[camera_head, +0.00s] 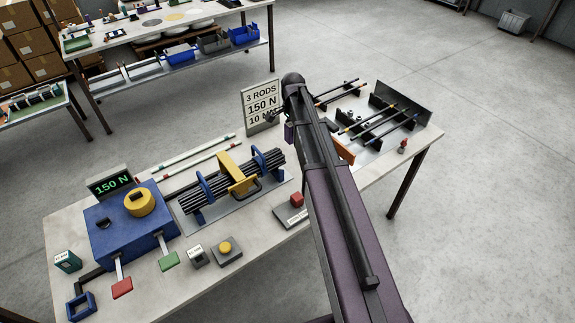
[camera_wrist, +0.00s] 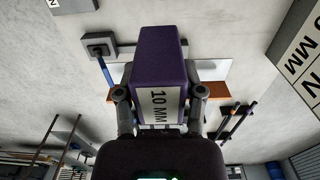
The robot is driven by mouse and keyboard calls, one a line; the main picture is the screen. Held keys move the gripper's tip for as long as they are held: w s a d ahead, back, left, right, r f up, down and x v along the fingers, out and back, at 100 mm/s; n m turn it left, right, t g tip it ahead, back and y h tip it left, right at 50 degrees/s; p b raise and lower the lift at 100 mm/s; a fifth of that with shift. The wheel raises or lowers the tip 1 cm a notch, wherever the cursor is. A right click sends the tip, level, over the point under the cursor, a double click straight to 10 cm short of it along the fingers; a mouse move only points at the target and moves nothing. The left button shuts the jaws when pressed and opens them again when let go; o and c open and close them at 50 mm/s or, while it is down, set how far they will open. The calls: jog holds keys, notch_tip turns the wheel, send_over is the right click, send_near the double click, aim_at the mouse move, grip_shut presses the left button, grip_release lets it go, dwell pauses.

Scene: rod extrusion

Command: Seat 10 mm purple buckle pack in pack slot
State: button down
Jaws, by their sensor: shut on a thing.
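My gripper (camera_wrist: 160,94) is shut on the purple buckle pack (camera_wrist: 160,52), with one finger on each side. The pack's white label reads 10 MM in the wrist view. In the head view the pack (camera_head: 290,132) shows as a small purple patch at the far end of my arm, beside the sign and apparently above the table. My arm hides part of the gripper. The blue machine (camera_head: 128,232) at the left of the table has a dark opening (camera_head: 103,223) on top and a yellow round part. I cannot tell whether that opening is the pack slot.
The sign (camera_head: 262,105) reads 3 RODS, 150 N. A rod bundle in a yellow clamp (camera_head: 238,176) lies mid-table. A 150 N display (camera_head: 110,183) stands behind the machine. Red and green pedals, a yellow button (camera_head: 226,247) and a teal box (camera_head: 68,262) line the front. A rod rack (camera_head: 385,120) is at right.

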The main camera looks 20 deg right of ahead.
aim_at(292, 139)
jog(key=shift+f+b, duration=5.75)
jog(key=shift+f, duration=0.3)
jog(key=shift+f, duration=0.15)
jog(key=shift+f+b, duration=2.1)
jog(key=shift+b, duration=0.15)
jog(key=shift+f, duration=0.2)
jog(key=shift+c, duration=1)
grip_release()
jog(key=shift+r, duration=0.1)
jog(key=shift+r, duration=0.1)
notch_tip(292, 139, up, 12)
jog(key=p, duration=1.2)
